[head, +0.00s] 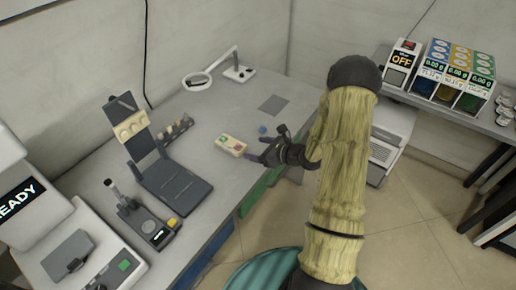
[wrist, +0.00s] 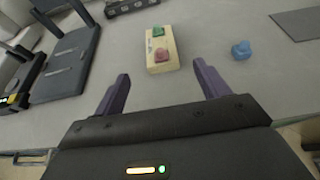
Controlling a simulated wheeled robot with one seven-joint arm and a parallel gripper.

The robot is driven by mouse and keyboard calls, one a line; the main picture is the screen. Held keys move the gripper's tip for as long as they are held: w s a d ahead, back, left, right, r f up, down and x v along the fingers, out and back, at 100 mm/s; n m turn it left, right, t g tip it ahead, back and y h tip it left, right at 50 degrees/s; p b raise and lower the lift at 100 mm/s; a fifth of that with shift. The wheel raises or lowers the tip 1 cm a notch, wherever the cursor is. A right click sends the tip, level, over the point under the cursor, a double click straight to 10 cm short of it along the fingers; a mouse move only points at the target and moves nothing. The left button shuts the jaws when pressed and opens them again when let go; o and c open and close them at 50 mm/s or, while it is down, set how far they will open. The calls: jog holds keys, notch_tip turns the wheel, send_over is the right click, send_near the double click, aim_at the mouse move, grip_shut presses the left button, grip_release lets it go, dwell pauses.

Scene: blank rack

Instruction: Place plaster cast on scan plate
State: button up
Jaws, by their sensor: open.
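I cannot tell for sure which thing is the plaster cast. A cream block (head: 230,145) on the bench carries a green piece and a red piece; the wrist view shows the block (wrist: 174,60), green piece (wrist: 158,31) and red piece (wrist: 162,55). A small blue piece (head: 262,129) lies to its right, also in the wrist view (wrist: 241,50). Cream rounded pieces (head: 131,127) sit on a dark upright stand. A flat dark grey square (head: 274,105) lies bare; I cannot tell if it is the scan plate. My gripper (head: 258,150) is open and empty, its fingers (wrist: 163,80) just short of the block.
A dark device with a flat base (head: 175,188) stands left of the block, with a small rack (head: 175,131) behind. A microscope-like instrument (head: 145,222) and a white machine reading READY (head: 22,196) are farther left. A ring lamp (head: 197,82) stands at the back. Labelled dispensers (head: 455,75) are right.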

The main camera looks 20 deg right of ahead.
jog(key=shift+a, duration=0.1)
jog(key=s+a+r+n+g, duration=0.3)
jog(key=s+a+n+g, duration=0.2)
jog(key=s+n, duration=0.2)
jog(key=s+a+r+n+g, duration=0.3)
jog(key=s+a+n+g, duration=0.1)
jog(key=s+a+n, duration=0.2)
jog(key=s+d+r+n+h, duration=0.4)
jog(key=s+r+n+h, duration=0.3)
jog(key=n, duration=0.8)
jog(key=shift+s+d+r+n+t+h, duration=0.2)
jog(key=shift+s+n+t+h, duration=0.2)
jog(key=shift+s, duration=0.3)
